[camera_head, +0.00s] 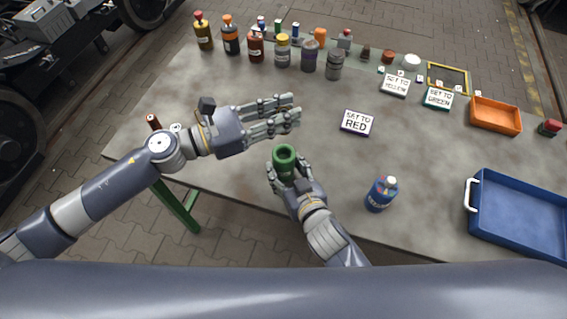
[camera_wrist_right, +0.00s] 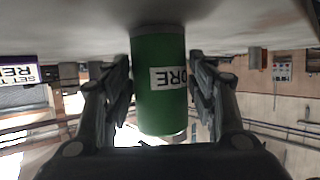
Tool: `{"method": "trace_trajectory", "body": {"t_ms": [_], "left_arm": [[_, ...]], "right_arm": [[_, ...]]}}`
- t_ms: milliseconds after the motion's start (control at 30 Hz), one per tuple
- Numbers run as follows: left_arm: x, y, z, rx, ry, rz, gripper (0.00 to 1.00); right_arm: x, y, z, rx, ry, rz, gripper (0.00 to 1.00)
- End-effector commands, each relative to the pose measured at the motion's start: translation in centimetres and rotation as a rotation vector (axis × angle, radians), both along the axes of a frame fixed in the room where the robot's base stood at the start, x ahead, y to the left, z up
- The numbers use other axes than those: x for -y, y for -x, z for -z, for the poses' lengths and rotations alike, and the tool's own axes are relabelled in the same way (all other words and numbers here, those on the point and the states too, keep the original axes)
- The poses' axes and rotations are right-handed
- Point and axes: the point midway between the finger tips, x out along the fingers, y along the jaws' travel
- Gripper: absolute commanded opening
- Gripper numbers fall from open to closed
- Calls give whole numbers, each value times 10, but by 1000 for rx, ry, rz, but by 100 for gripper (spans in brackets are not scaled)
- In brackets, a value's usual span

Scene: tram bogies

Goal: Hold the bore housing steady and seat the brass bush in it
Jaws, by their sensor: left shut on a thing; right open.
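The bore housing is a green cylinder (camera_head: 284,160) with a dark open bore at its top, near the table's front edge. In the right wrist view the housing (camera_wrist_right: 158,105) shows large, with a white label partly reading "ORE". My right gripper (camera_head: 287,173) is open, with its fingers on both sides of the housing, very close to it. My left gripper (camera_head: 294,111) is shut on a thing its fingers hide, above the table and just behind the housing. I cannot make out the brass bush in either view.
A blue bottle (camera_head: 381,194) stands right of my right gripper, with a blue tray (camera_head: 520,242) beyond it. A "SET TO RED" sign (camera_head: 356,122) lies behind. Several bottles (camera_head: 283,50) line the back edge. An orange bin (camera_head: 495,115) sits at right. The table's centre is mostly clear.

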Motion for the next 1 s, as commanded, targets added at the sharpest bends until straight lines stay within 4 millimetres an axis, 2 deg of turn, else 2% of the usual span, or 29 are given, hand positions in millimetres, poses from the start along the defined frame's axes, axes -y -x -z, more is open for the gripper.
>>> {"method": "trace_trajectory", "body": {"t_ms": [200, 567, 700, 1000], "left_arm": [[0, 0, 0, 0, 1, 0, 0], [0, 0, 0, 0, 1, 0, 0], [0, 0, 0, 0, 1, 0, 0], [1, -2, 7, -2, -5, 52, 0]], "right_arm": [[-8, -19, 9, 0, 1, 0, 53], [-9, -23, 10, 0, 0, 0, 53], [-9, -22, 10, 0, 0, 0, 21], [-9, -22, 10, 0, 0, 0, 19]]}}
